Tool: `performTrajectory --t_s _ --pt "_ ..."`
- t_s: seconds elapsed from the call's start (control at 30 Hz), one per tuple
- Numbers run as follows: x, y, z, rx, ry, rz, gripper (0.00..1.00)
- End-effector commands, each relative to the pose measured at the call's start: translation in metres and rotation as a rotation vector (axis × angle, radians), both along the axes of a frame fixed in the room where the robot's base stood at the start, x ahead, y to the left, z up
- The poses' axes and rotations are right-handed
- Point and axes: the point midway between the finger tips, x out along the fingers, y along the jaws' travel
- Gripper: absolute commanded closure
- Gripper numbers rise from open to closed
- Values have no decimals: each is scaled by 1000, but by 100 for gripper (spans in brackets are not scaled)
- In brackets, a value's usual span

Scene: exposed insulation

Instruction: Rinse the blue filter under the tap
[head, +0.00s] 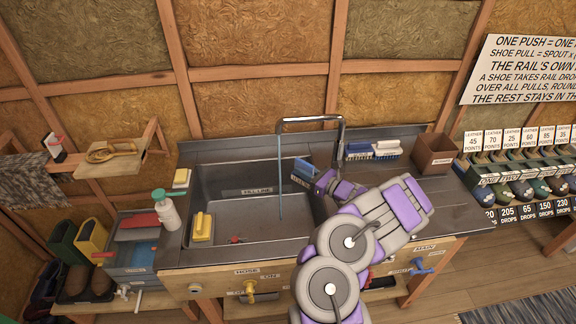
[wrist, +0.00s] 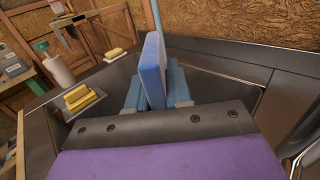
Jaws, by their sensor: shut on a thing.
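The blue filter (head: 303,170) is a flat blue block, held upright over the right part of the dark sink (head: 235,166). My gripper (head: 314,181) is shut on it. In the wrist view the filter (wrist: 152,72) stands between the two pale blue fingers of my gripper (wrist: 156,98), its lower part hidden. The metal tap (head: 310,121) arches over the sink. A thin blue stream of water (head: 280,165) falls from its left end into the basin. In the head view the stream passes just left of the filter; I see no clear contact.
Blue and white brushes (head: 372,150) and a brown box (head: 434,154) stand on the right counter. A yellow valve handle (head: 250,288) is below the front edge.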

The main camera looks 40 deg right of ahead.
Motion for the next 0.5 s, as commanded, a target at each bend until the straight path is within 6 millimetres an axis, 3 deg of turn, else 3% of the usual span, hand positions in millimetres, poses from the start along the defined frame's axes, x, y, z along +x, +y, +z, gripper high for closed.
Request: performTrajectory --t_s 0.5 --pt "-29 -6 27 1 0 -2 100"
